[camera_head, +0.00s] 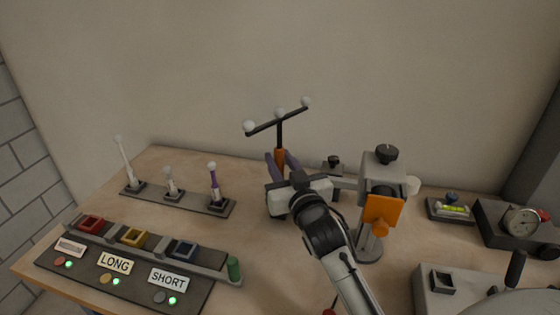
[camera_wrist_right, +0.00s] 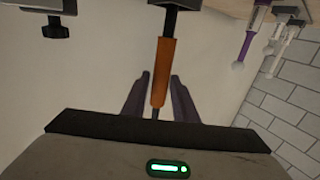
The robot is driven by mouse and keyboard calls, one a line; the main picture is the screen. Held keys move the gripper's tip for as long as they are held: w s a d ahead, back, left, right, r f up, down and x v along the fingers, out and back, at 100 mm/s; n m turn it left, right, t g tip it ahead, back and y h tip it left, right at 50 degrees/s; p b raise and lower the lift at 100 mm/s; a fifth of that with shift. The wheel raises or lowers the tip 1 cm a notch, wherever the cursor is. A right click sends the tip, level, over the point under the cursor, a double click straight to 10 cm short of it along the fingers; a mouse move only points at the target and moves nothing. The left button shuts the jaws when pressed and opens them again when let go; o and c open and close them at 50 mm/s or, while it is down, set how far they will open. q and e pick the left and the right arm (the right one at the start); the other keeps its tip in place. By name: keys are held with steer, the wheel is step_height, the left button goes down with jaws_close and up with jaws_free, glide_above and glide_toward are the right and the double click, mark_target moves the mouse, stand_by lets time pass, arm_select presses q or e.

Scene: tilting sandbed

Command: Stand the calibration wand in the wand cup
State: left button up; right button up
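The calibration wand (camera_head: 280,133) is upright, with an orange handle, a dark crossbar and three white balls on top. Its orange handle (camera_wrist_right: 163,70) also shows in the right wrist view. My right gripper (camera_head: 281,161) has its two purple fingers on either side of the handle and looks shut on it. In the right wrist view the fingertips (camera_wrist_right: 160,77) lie close along the handle. The wand's lower end meets a dark block (camera_wrist_right: 184,4); I cannot tell whether it rests in it. I cannot clearly identify the wand cup. My left gripper is not in view.
A grey stand with an orange plate (camera_head: 382,212) is close right of my right gripper. A rack (camera_head: 180,201) with several small wands stands left. A LONG/SHORT panel (camera_head: 115,264) fills the front left. A gauge (camera_head: 521,222) and a grey box (camera_head: 428,299) are right.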

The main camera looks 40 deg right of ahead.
steer(key=shift+o, duration=1.3)
